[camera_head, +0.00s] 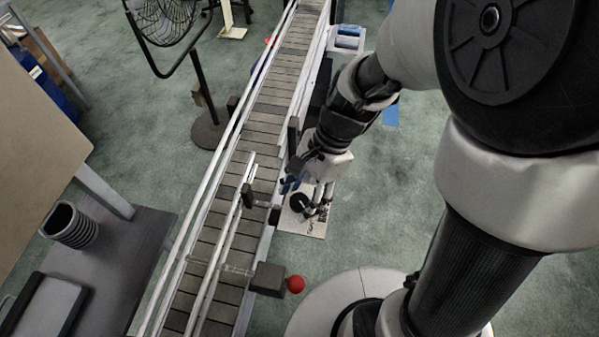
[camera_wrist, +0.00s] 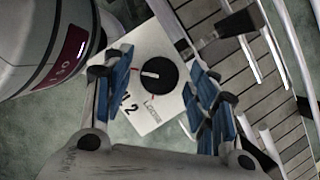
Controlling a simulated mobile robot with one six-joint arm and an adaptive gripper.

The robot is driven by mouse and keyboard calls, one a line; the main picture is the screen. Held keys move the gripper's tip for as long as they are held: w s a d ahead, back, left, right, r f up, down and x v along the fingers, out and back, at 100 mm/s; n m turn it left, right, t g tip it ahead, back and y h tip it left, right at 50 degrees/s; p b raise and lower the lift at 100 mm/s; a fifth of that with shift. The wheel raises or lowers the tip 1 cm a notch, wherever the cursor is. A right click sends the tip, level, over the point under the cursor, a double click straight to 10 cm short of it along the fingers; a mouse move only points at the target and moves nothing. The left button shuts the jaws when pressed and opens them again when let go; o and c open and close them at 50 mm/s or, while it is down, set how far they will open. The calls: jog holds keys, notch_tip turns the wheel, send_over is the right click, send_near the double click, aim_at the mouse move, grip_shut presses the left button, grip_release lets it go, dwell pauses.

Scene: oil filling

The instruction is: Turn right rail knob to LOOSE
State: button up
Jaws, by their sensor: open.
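The rail knob (camera_wrist: 158,75) is round and black on a white panel (camera_wrist: 150,46). Its white pointer mark faces left in the wrist view, while the word LOOSE (camera_wrist: 151,103) is printed below the knob. A partly covered label ending in 2 is at the panel's lower left. My gripper (camera_wrist: 160,82) is open and empty, its blue-padded fingers on either side of the knob in the picture. I cannot tell the remaining gap. In the head view the knob (camera_head: 299,203) and panel (camera_head: 303,225) are beside the conveyor, just below my gripper (camera_head: 291,182).
The slatted conveyor (camera_head: 220,210) with its guide rails runs along the left of my arm. A dark bracket (camera_head: 268,278) with a red ball (camera_head: 296,284) juts out at its near side. A fan (camera_head: 165,18) and a table (camera_head: 110,265) stand left of it.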

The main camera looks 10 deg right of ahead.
jog(key=c, duration=1)
jog(key=shift+c, duration=0.2)
jog(key=shift+r+n+p, duration=0.1)
jog(key=shift+n+p, duration=0.2)
jog(key=n+g+h+p, duration=0.1)
jog(key=n+p, duration=0.1)
jog(key=n, duration=0.1)
jog(key=shift+w+a+n+p, duration=0.1)
jog(key=shift+n+p, duration=0.3)
jog(key=n+p, duration=0.1)
jog(key=n, duration=0.1)
jog(key=n+g+h+p, duration=0.1)
jog(key=n, duration=0.1)
jog(key=shift+a+n+g+p, duration=0.1)
jog(key=shift+n+g+p, duration=0.2)
jog(key=shift+p, duration=0.1)
jog(key=n+h+p, duration=0.2)
jog(key=n, duration=0.2)
jog(key=shift+w+a, duration=0.1)
jog(key=shift+a, duration=0.05)
jog(key=n+h+p, duration=0.1)
jog(key=n, duration=0.3)
jog(key=shift+n+h, duration=0.3)
jog(key=shift+h, duration=0.1)
jog(key=shift+p, duration=0.3)
